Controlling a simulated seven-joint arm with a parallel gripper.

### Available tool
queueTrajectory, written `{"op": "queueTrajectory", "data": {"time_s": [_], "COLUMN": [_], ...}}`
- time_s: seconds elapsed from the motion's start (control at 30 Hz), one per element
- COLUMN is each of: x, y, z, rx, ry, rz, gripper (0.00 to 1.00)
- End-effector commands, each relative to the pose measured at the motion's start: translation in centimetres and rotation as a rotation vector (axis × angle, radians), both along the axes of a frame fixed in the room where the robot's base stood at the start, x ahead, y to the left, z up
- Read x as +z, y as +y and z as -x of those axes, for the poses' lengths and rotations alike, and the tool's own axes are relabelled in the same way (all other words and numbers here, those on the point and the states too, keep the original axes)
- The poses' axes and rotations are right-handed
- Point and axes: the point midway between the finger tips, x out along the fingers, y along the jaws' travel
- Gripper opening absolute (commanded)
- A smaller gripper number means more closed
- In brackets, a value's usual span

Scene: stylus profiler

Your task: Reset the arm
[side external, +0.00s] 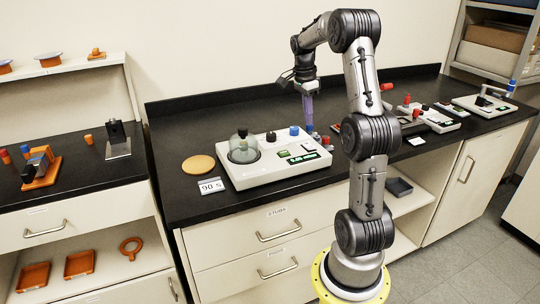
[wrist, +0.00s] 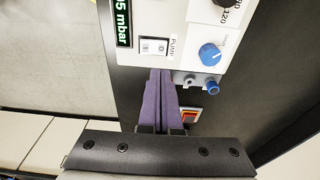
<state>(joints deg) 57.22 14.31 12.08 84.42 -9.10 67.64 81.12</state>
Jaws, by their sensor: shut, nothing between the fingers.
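My gripper (side external: 309,124) hangs pointing down over the black bench, at the right end of a white vacuum unit (side external: 262,174). Its purple fingers are together and hold nothing; they also show in the wrist view (wrist: 161,74). In that view the fingertips overlap the unit's edge, near the PUMP switch (wrist: 153,47) and left of a blue knob (wrist: 210,54). I cannot tell whether the tips touch anything. A red rocker switch (wrist: 190,116) lies right of the fingers, partly hidden.
A glass bell jar (side external: 243,148) stands on the unit. Other instruments (side external: 430,118) stand farther right. A side bench at left holds a black stand (side external: 117,140). Bare bench lies behind the unit.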

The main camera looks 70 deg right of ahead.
Motion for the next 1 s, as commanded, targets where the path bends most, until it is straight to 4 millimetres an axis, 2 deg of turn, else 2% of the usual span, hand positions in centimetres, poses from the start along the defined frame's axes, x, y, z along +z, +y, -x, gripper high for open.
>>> {"op": "queueTrajectory", "data": {"time_s": [0.37,0.47,0.53,0.57,0.63,0.7,0.77,0.8,0.87,0.9,1.0], "x": [0.0,1.0,3.0,4.0,6.2,8.2,9.5,10.1,10.9,11.1,11.3], "y": [0.2,1.2,2.9,4.1,7.8,12.2,15.9,18.4,21.9,24.1,29.1], "z": [-0.3,-2.0,-3.9,-4.7,-6.5,-7.6,-7.9,-7.9,-7.4,-6.9,-4.9], "rx": [0.007,0.052,0.110,0.142,0.229,0.341,0.460,0.548,0.687,0.784,1.047], "ry": [-0.001,-0.014,-0.040,-0.052,-0.086,-0.124,-0.155,-0.172,-0.197,-0.213,-0.249], "rz": [0.001,0.019,0.054,0.069,0.097,0.121,0.139,0.147,0.162,0.171,0.200], "gripper": [0.00,0.00,0.00,0.00,0.00,0.00,0.00,0.00,0.00,0.00,0.00]}}
